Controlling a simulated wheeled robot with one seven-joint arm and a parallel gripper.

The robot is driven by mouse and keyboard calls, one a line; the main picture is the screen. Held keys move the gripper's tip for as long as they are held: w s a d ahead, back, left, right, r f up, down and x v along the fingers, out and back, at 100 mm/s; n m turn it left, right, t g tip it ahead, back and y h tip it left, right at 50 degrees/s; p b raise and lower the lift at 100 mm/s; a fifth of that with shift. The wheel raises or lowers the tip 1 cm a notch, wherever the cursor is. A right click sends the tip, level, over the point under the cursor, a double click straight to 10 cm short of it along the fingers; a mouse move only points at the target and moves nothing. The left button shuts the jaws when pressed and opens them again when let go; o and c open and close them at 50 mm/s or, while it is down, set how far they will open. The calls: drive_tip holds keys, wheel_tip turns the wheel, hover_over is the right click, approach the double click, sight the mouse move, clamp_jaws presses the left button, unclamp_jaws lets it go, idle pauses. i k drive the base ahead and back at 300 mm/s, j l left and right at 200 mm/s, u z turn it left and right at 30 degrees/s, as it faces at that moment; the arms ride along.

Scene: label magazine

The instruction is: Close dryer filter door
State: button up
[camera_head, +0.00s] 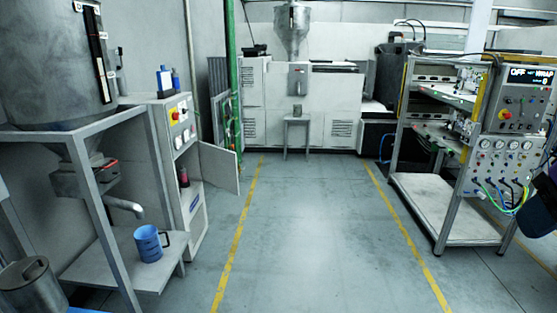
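The dryer is a white cabinet (196,215) on the left, with a red and yellow switch panel (178,115) on its upper front. Its filter door (220,168) is a light grey panel that stands open, swung out to the right into the room. The compartment behind the door is exposed, and a small dark red cylinder (184,177) shows inside it. My gripper is not in view.
A steel hopper on a grey frame (103,215) stands left of the dryer, with a blue jug (148,244) on its low shelf. The floor (305,225) between the yellow lines is clear. A wheeled test rack (437,205) stands right; a white machine (335,115) stands at the back.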

sight(219, 167)
drive_tip(key=i, duration=1.75)
drive_tip(key=i+u, duration=0.15)
drive_tip(key=i, duration=0.4)
drive_tip(key=i+l+u, duration=0.1)
drive_tip(key=i, duration=0.5)
drive_tip(key=i+l+u, duration=0.15)
drive_tip(key=i, duration=0.4)
drive_tip(key=i+l+u, duration=0.2)
drive_tip(key=i+u, duration=0.25)
drive_tip(key=i+l+u, duration=0.3)
drive_tip(key=u, duration=0.2)
drive_tip(key=i+l+u, duration=0.25)
drive_tip(key=l+u, duration=0.2)
drive_tip(key=i+l+u, duration=0.2)
drive_tip(key=l+u, duration=0.25)
drive_tip(key=l, duration=0.15)
drive_tip(key=l+u, duration=0.4)
drive_tip(key=l, duration=0.4)
drive_tip(key=l+u, duration=0.35)
drive_tip(key=l, duration=0.45)
drive_tip(key=k, duration=0.55)
drive_tip(key=i+j+u, duration=0.25)
drive_tip(key=i+u, duration=0.1)
drive_tip(key=u, duration=0.15)
drive_tip(key=i+j, duration=0.05)
